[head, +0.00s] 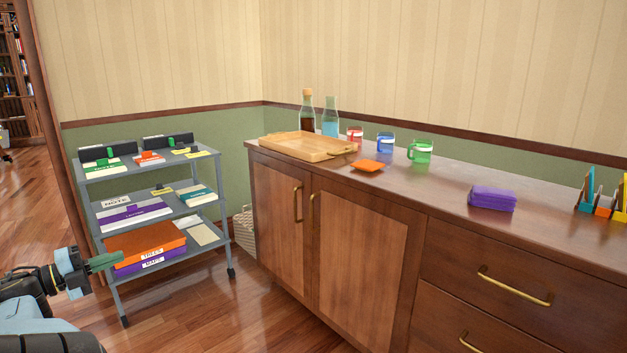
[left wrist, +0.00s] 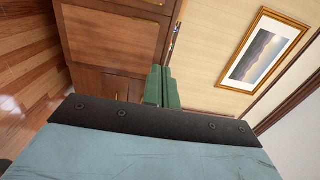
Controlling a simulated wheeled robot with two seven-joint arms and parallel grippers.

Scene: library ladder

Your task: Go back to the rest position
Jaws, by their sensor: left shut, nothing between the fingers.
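My left gripper (head: 105,261) is at the lower left of the head view, in front of the grey cart. Its green fingers are together and hold nothing. In the left wrist view the shut fingers (left wrist: 162,88) point up against a tilted view of the wooden cabinet and the wall. The gripper is apart from the cart, as far as I can tell. My right gripper is not in either view.
A grey cart (head: 152,193) with books stands left of a wooden cabinet (head: 350,236). Wood floor (head: 210,300) is clear before the cart. A framed picture (left wrist: 263,55) hangs on the wall.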

